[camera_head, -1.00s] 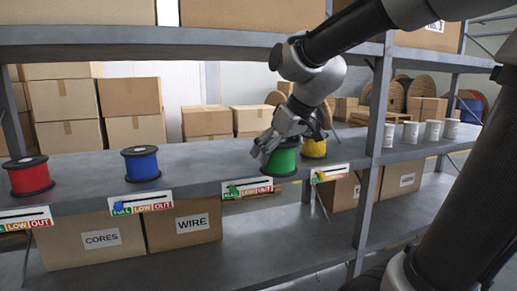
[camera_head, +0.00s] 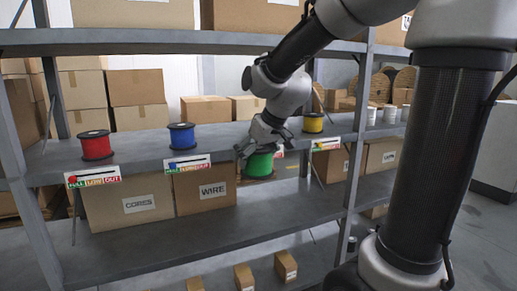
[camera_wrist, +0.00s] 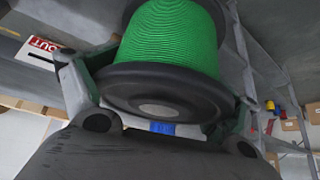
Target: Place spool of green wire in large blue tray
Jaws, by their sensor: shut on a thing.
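The spool of green wire (camera_head: 259,164) has black flanges and is held by my gripper (camera_head: 257,150) in front of the shelf edge. In the wrist view the green spool (camera_wrist: 170,40) fills the upper middle, with the gripper fingers (camera_wrist: 160,95) closed around its near black flange. The fingers hide part of the spool in the head view.
A red spool (camera_head: 96,145), a blue spool (camera_head: 182,136) and a yellow spool (camera_head: 313,123) stand on the middle shelf (camera_head: 140,150). Boxes labelled CORES (camera_head: 130,203) and WIRE (camera_head: 205,188) sit below. A shelf post (camera_head: 355,150) stands right of my gripper. Small boxes lie lower down.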

